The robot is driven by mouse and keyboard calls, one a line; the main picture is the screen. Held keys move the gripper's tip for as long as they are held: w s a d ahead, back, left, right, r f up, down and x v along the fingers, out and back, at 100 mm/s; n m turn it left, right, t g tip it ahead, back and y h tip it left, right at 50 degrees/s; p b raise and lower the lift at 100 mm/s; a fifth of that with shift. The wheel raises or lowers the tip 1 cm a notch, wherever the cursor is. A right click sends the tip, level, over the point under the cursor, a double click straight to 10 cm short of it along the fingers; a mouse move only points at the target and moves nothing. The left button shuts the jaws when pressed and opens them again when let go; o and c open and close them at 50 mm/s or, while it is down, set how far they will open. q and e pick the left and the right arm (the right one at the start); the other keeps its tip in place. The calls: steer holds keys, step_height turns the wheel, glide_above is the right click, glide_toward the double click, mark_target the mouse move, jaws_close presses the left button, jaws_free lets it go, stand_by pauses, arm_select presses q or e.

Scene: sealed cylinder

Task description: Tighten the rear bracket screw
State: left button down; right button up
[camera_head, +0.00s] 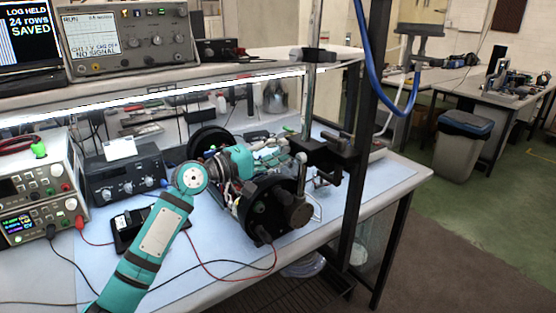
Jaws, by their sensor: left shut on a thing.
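An opened cylinder unit with two black round end plates lies on the blue mat (180,260) of the workbench. Its near end plate (268,210) faces me, and green boards (272,153) and wiring show between the plates. My left arm reaches in from the lower left. Its teal wrist and gripper (240,163) are over the middle of the unit. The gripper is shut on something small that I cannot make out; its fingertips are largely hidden. I cannot make out the rear bracket or its screw. My right gripper is not in view.
A metal post with a black clamp (325,155) stands right of the unit. Power supplies (40,190) and a black instrument (127,175) stand at left. A black meter (135,228) and red and black leads lie on the mat. An oscilloscope (128,40) sits on the shelf.

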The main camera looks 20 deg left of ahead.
arm_select(q)
steer(key=m+b, duration=0.1)
steer(key=m, duration=0.1)
steer(key=f+m+b, duration=0.1)
steer(key=m, duration=0.1)
steer(key=shift+b, duration=0.3)
steer(key=m+b, duration=0.2)
steer(key=m, duration=0.1)
steer(key=m+b, duration=0.2)
steer(key=m, duration=0.2)
steer(key=shift+b, duration=0.3)
steer(key=shift+m+b, duration=0.85)
steer(key=shift+m, duration=0.95)
